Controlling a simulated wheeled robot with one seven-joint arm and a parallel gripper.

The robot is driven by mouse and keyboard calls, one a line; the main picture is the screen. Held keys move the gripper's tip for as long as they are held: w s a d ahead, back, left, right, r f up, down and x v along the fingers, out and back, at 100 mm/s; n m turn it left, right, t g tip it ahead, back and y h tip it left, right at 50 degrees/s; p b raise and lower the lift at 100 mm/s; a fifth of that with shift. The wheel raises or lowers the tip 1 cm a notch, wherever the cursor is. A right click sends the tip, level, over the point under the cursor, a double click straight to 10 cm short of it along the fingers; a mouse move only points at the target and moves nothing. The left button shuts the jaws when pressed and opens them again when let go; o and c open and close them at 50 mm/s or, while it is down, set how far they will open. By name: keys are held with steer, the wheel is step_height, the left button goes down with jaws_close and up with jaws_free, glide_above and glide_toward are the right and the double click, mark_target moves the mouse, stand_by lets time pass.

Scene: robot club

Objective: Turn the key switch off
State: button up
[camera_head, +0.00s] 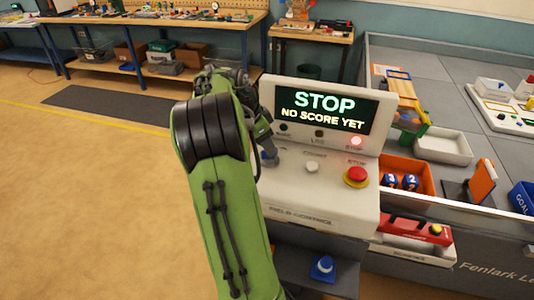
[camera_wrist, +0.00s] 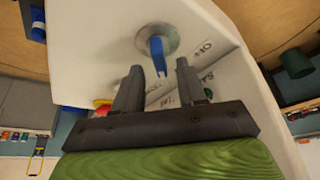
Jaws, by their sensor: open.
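The key switch is a blue key (camera_wrist: 156,55) in a round metal collar (camera_wrist: 157,39) on the white console. In the head view its blue part (camera_head: 268,158) shows at the left of the sloping panel, partly behind my arm. My gripper (camera_wrist: 159,67) is open in the wrist view, one finger on each side of the key's near end. I cannot tell whether either finger touches it. In the head view my gripper is mostly hidden by the green arm. The console screen (camera_head: 322,106) reads STOP, with a score line below.
A red mushroom button (camera_head: 356,175) on a yellow base and a white knob (camera_head: 312,166) sit right of the key. A red lamp (camera_head: 356,142) glows above. An orange bin (camera_head: 403,165) stands right of the console. Open floor (camera_head: 90,190) lies left.

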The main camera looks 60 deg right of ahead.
steer(key=shift+x, duration=0.9)
jaws_close()
